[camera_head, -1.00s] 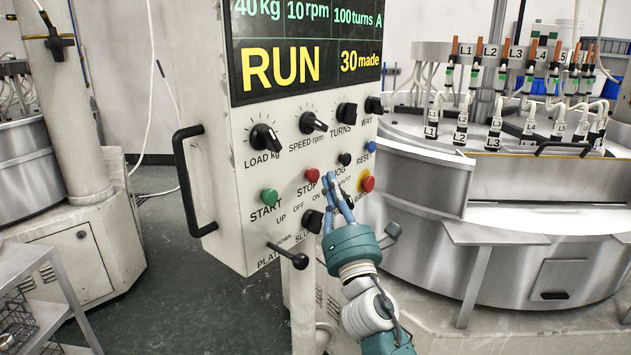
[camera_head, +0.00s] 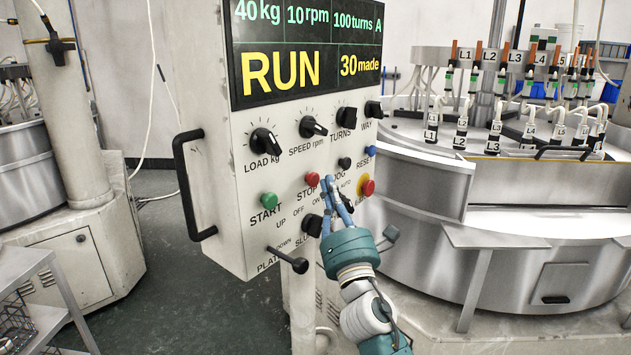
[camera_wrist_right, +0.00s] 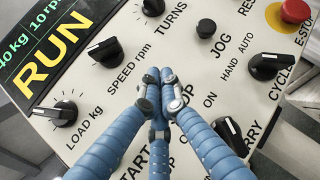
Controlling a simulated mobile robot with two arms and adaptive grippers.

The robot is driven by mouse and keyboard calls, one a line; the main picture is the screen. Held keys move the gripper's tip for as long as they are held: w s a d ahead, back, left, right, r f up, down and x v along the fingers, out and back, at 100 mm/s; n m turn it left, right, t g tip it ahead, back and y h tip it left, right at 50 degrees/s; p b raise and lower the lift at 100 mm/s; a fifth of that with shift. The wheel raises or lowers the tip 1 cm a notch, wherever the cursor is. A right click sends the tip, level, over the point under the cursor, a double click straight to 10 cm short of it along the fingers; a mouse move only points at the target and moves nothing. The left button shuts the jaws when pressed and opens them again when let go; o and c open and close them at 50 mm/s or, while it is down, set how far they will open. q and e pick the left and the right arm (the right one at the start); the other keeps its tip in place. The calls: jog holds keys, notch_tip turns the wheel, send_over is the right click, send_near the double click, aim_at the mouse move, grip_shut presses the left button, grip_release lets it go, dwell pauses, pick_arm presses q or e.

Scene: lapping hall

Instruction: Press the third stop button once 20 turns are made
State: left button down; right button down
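The control panel (camera_head: 225,150) has a display (camera_head: 305,55) reading RUN, 100 turns and 30 made. The red STOP button (camera_head: 312,178) is on its lower front, right of the green START button (camera_head: 268,199). My right gripper (camera_head: 328,181) has its blue fingers closed together, empty, with the tips just right of the STOP button in the head view. I cannot tell whether they touch the panel. In the right wrist view the closed fingertips (camera_wrist_right: 160,75) point at the panel and the STOP button is hidden behind the fingers. My left gripper is not in view.
A red emergency-stop button (camera_head: 367,187) on yellow, a black JOG button (camera_head: 344,163) and a blue RESET button (camera_head: 370,151) are close by. A black handle (camera_head: 185,190) sticks out at the panel's left. A lapping machine (camera_head: 560,200) stands behind, right.

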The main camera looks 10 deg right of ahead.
jog(key=shift+w, duration=0.1)
dwell(0.5)
jog(key=shift+w+a, duration=0.25)
jog(key=shift+w+a+b, duration=0.3)
jog(key=shift+w+b, duration=0.05)
jog(key=shift+b, duration=0.05)
dwell(0.8)
jog(key=shift+s+d, duration=0.1)
jog(key=shift+s+d+p, duration=0.35)
jog(key=shift+s+d, duration=0.1)
jog(key=shift+s, duration=0.15)
jog(key=s+d+p, duration=0.1)
jog(key=s+d, duration=0.2)
jog(key=shift+s+d+p, duration=0.1)
jog(key=shift+s+p, duration=0.2)
jog(key=shift+s, duration=0.1)
